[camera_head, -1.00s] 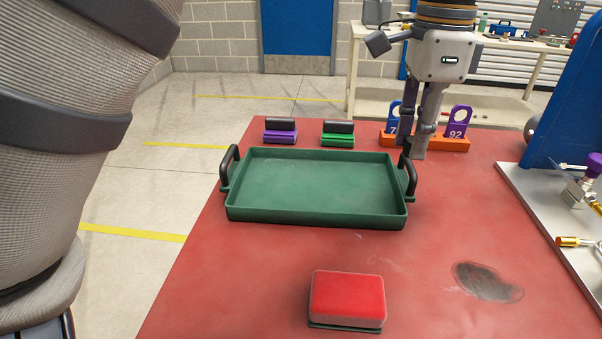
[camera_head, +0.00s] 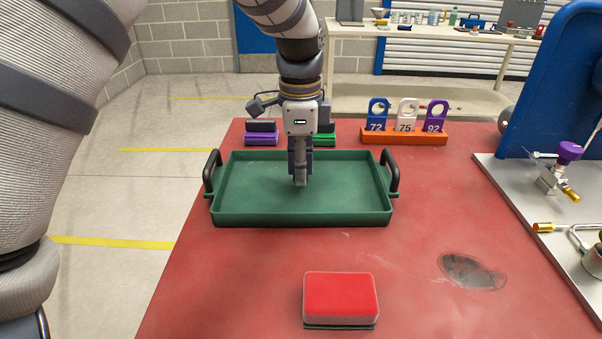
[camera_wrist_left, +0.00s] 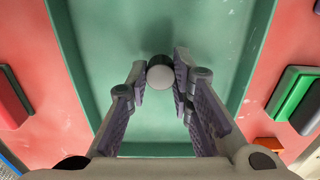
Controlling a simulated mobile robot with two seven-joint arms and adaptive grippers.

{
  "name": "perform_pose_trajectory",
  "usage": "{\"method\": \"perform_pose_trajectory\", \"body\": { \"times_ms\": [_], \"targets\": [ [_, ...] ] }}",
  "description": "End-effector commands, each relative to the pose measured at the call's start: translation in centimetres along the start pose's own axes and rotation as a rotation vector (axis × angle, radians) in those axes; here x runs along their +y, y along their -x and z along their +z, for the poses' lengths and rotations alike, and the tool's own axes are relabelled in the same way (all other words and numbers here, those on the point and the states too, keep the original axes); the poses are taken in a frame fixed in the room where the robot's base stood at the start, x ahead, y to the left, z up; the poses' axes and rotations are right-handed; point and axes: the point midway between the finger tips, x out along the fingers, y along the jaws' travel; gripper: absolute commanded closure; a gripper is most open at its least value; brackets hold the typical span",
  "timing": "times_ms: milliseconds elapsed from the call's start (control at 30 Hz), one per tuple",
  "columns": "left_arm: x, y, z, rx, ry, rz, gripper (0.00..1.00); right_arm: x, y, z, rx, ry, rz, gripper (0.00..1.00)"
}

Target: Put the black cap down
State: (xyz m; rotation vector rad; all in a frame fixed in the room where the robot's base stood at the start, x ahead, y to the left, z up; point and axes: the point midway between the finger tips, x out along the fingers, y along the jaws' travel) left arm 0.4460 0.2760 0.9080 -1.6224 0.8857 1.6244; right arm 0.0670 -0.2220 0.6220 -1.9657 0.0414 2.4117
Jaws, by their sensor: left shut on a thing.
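My left gripper (camera_head: 300,182) points straight down over the middle of the green tray (camera_head: 300,218). In the left wrist view, its fingers (camera_wrist_left: 160,80) are shut on a small round thing, the black cap (camera_wrist_left: 160,77). The face turned to the camera looks pale grey, with a dark edge at the far side. In the head view the fingers hide the cap. The tray floor lies beneath it; I cannot tell whether the cap touches it. My right gripper is not in view.
A red sponge-like block (camera_head: 340,297) lies in front of the tray. Purple (camera_head: 261,138) and green (camera_head: 324,139) erasers lie behind it. An orange rack (camera_head: 404,137) with numbered tags stands behind right. A metal plate with fittings (camera_head: 556,215) is at right.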

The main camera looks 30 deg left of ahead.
Motion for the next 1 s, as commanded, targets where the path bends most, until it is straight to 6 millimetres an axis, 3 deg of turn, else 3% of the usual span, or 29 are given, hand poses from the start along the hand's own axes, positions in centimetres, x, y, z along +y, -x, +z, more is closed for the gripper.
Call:
{"method": "perform_pose_trajectory", "body": {
  "times_ms": [100, 467, 500, 567, 867, 1000],
  "targets": [
    [0.1, -1.7, -0.1, -0.002, -0.002, 0.002, 1.0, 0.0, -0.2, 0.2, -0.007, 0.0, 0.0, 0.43],
    [0.1, -2.0, -0.1, -0.001, -0.001, 0.0, 1.0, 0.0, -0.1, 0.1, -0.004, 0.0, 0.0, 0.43],
    [0.0, -2.0, -0.1, -0.001, -0.001, -0.001, 0.7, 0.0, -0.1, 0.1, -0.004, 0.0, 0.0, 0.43],
    [0.0, -2.0, -0.1, -0.001, -0.001, 0.0, 0.59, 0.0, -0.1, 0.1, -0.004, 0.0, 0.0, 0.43],
    [0.0, -1.8, -0.1, -0.001, -0.002, -0.001, 0.59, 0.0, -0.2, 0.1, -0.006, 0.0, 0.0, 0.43],
    [-0.1, 0.7, -0.2, 0.003, -0.002, -0.006, 0.59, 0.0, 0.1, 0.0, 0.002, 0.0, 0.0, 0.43]
  ]
}}
